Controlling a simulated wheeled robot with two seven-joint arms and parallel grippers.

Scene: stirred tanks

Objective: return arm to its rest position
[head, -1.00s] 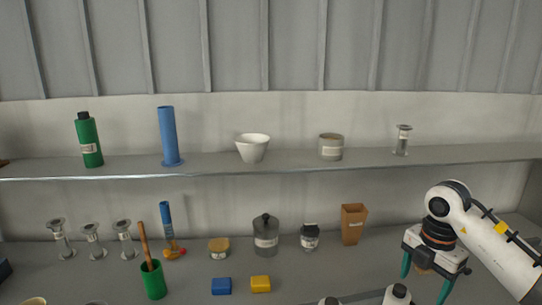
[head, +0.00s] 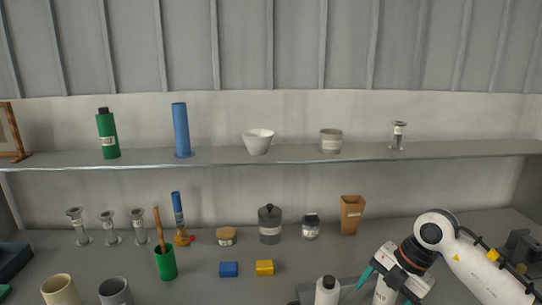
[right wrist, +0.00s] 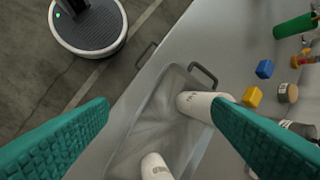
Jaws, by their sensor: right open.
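My right gripper (head: 387,291) is low at the right of the head view, above the bench, with its teal fingers pointing down and tilted. In the right wrist view the two teal fingers (right wrist: 163,105) stand wide apart with nothing between their pads. Below them is a grey tray (right wrist: 150,120) with a handle. A white bottle (right wrist: 200,103) lies or stands near the right fingertip, partly hidden by it, and another white bottle (right wrist: 155,168) shows at the bottom edge. In the head view a white bottle (head: 327,292) is left of the gripper. My left gripper is in neither view.
A blue block (head: 229,269), a yellow block (head: 264,267) and a green cup (head: 165,263) stand left of the gripper. A dark jar (head: 269,225) and a brown vessel (head: 351,214) are behind. A shelf (head: 300,157) runs above. The bench's front edge borders open floor.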

